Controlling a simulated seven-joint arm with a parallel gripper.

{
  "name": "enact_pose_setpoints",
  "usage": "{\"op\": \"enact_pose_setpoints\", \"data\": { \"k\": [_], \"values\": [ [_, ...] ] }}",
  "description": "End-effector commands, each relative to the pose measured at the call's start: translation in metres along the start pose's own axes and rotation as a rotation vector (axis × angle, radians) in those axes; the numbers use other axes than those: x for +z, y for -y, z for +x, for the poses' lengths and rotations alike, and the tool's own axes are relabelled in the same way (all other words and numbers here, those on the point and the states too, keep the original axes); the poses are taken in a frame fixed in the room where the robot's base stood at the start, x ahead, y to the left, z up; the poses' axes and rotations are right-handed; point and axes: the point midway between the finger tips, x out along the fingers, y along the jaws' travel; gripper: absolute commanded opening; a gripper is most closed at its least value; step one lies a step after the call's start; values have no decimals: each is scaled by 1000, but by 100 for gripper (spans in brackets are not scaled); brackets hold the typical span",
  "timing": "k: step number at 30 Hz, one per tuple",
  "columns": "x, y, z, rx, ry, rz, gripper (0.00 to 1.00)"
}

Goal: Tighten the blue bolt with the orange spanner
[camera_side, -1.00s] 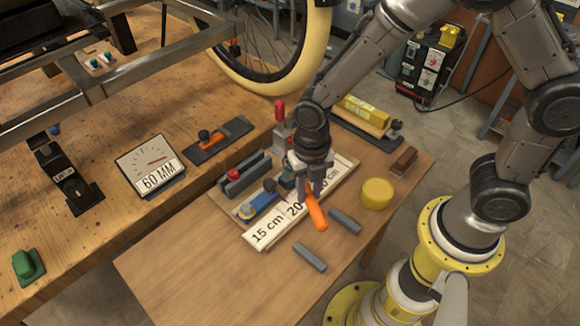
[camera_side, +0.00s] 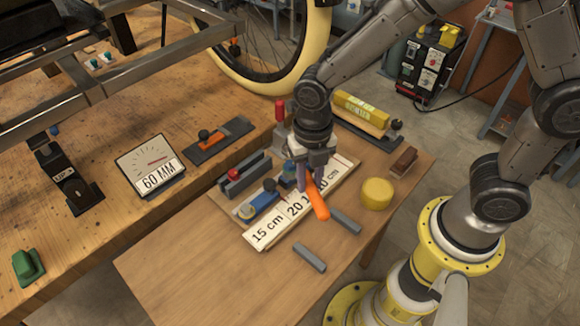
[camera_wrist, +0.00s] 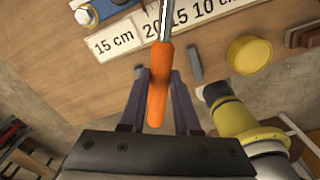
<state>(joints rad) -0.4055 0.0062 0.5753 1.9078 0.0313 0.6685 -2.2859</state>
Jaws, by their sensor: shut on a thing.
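My gripper (camera_side: 306,182) is shut on the orange handle of the spanner (camera_side: 318,203), above the labelled board on the small table. In the wrist view the spanner (camera_wrist: 158,88) lies between the two fingers (camera_wrist: 158,78), with its metal shank pointing away past the top edge. Its far end is out of frame there and hidden by my gripper in the side view. Small teal pieces (camera_side: 94,63) sit by the trike frame.
The board (camera_side: 266,232) carries length labels. A blue bar tool (camera_side: 264,204), a grey vice (camera_side: 243,176), a yellow round tin (camera_side: 377,193) and grey bars (camera_side: 309,257) lie around it. The gauge (camera_side: 152,172) stands on the bench. The small table's front left is clear.

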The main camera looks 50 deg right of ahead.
Motion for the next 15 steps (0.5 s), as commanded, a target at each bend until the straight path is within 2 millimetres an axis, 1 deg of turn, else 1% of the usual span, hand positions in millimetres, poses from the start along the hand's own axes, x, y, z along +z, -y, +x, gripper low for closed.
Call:
{"op": "enact_pose_setpoints", "data": {
  "k": [1,6,15],
  "values": [
    [0,-1,-5,2,2,0,0],
    [0,0,-13,1,1,0,0],
    [0,0,-15,1,1,0,0]
  ]
}}
